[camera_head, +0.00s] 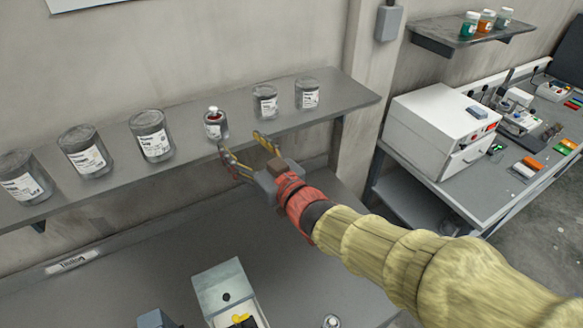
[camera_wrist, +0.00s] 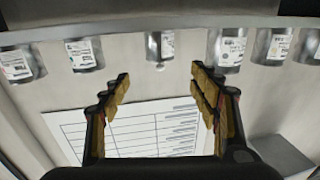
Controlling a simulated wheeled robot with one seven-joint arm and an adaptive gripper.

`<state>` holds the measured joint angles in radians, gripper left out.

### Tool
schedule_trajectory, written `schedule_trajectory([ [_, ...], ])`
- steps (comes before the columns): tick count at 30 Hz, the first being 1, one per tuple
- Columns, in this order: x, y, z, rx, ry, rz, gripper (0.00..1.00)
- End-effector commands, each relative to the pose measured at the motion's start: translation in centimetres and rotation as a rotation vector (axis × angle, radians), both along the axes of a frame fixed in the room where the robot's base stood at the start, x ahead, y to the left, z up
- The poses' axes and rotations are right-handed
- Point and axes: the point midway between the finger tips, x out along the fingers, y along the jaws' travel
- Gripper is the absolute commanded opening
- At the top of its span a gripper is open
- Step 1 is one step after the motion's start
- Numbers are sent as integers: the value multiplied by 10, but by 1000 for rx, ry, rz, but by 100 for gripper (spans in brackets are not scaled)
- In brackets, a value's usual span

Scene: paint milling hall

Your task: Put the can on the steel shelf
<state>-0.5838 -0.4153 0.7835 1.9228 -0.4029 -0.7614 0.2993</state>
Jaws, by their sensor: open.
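A small grey can (camera_head: 215,126) with a white label and a red and white top stands upright on the steel shelf (camera_head: 250,128), between larger grey cans on the left and two smaller ones on the right. My gripper (camera_head: 244,146) is open and empty in front of the shelf, just to the right of this can and apart from it. In the wrist view, which looks upside down, the can (camera_wrist: 160,48) shows at the top middle, beyond the gap between my open fingers (camera_wrist: 161,90). The shelf (camera_wrist: 150,20) runs along the top there.
Several other cans (camera_head: 152,135) line the shelf, including two (camera_head: 265,102) on the right. A bench (camera_head: 130,272) below holds an open box (camera_head: 225,290). A white machine (camera_head: 430,125) stands on the right-hand bench. A printed sheet (camera_wrist: 140,130) hangs on the wall.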

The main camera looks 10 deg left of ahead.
Motion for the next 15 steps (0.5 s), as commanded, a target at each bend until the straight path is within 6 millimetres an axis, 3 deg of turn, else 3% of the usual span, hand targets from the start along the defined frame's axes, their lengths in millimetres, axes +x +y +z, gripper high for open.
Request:
schedule_trajectory([
  [8, 4, -10, 2, -13, 8, -24, 62],
  [11, 17, -39, 5, -54, 36, -97, 62],
  [15, 32, -117, 5, -156, 132, -271, 62],
])
